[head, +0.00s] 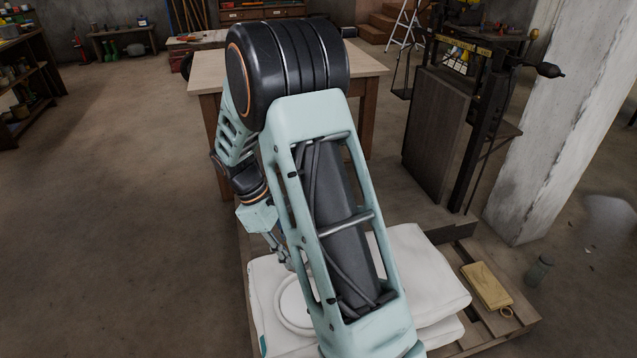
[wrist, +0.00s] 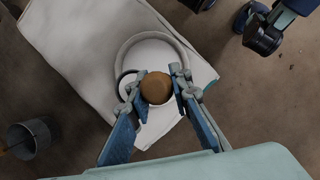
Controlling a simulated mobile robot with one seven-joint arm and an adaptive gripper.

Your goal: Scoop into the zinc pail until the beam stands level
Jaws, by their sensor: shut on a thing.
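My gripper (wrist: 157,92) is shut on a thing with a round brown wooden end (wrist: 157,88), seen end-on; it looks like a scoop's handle. The rest of it is mostly hidden, with a pale rim showing beside it. It is over a round white opening (wrist: 178,45) on a white sack (wrist: 75,35). I cannot tell whether it touches the contents. In the head view my arm hides most of the gripper. A grey metal pail (wrist: 42,132) is at the left of the wrist view. The dark beam scale (head: 470,50) stands at the back right; its tilt is unclear.
A wooden table (head: 372,70) stands behind my arm. A pale pillar (head: 555,120) is at the right. The left floor is clear.

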